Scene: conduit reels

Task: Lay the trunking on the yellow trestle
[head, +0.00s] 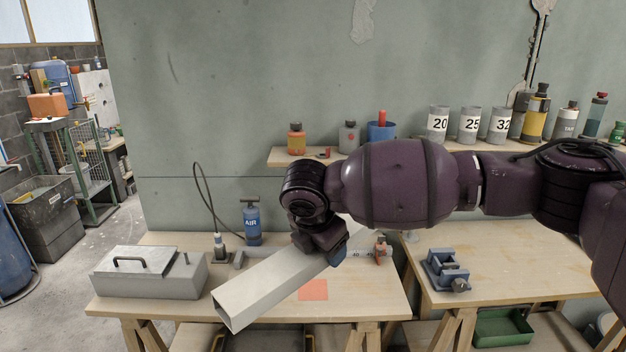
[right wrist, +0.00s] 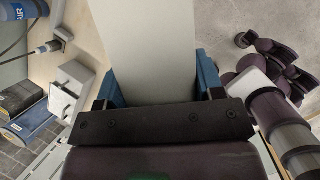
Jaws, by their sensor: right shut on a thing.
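The trunking (head: 275,285) is a long, pale grey-white, box-shaped length with an open square end toward the front left. It slants over the left bench in the head view. My right gripper (head: 338,250) is shut on it near its back right part. In the right wrist view the trunking (right wrist: 152,45) lies between the blue fingers of my right gripper (right wrist: 160,85). The trunking's far right part is hidden behind my arm. Whether it touches the bench top is hard to tell. No yellow trestle can be made out. My left gripper is out of view.
The left bench (head: 375,308) holds a grey metal box (head: 150,272), a blue air bottle (head: 252,225) and an orange square (head: 313,290). A blue vice (head: 447,270) stands on the right bench (head: 540,265). A wall shelf (head: 275,158) carries tins and bottles.

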